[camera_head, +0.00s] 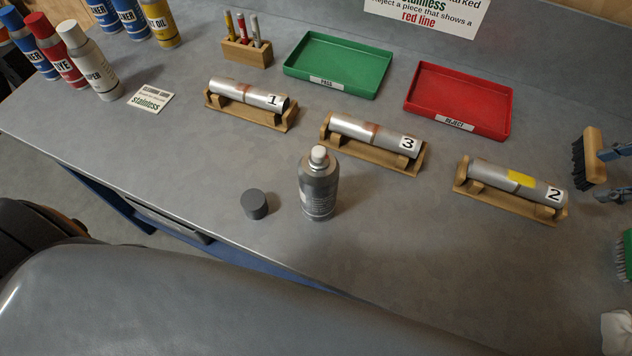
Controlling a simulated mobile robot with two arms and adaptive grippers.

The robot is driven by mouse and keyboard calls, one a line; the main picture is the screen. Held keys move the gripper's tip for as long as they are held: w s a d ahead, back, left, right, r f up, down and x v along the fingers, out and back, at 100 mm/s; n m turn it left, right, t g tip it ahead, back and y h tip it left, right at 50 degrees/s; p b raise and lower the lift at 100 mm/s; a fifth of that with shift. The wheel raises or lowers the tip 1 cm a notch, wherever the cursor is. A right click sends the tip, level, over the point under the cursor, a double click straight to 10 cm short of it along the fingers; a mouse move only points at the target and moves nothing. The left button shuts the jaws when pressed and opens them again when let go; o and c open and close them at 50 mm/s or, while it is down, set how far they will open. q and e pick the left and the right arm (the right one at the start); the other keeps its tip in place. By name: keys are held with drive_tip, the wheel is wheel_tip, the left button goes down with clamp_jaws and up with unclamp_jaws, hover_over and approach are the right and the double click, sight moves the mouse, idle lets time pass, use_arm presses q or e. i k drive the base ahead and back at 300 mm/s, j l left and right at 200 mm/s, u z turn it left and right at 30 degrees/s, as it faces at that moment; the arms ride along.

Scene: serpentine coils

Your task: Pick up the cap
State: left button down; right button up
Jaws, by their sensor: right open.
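The dark grey cap (255,204) stands on the grey bench top, near its front edge. It is just left of a grey spray can (318,186), apart from it. The can stands upright, with a white nozzle on top. My right gripper (601,174) is at the right edge of the view, partly cut off by the frame. It is open, far to the right of the cap, close beside a wooden brush (594,156). I cannot tell whether it touches the brush. My left gripper is not in view.
Three numbered metal tubes lie on wooden cradles behind the can: 1 (247,94), 3 (375,133) and 2 (517,184). Green (337,92) and red (458,127) trays lie at the back. Several cans stand at the left. The bench around the cap is clear.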

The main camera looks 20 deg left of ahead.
sight(254, 203)
drive_tip(key=u, duration=1.15)
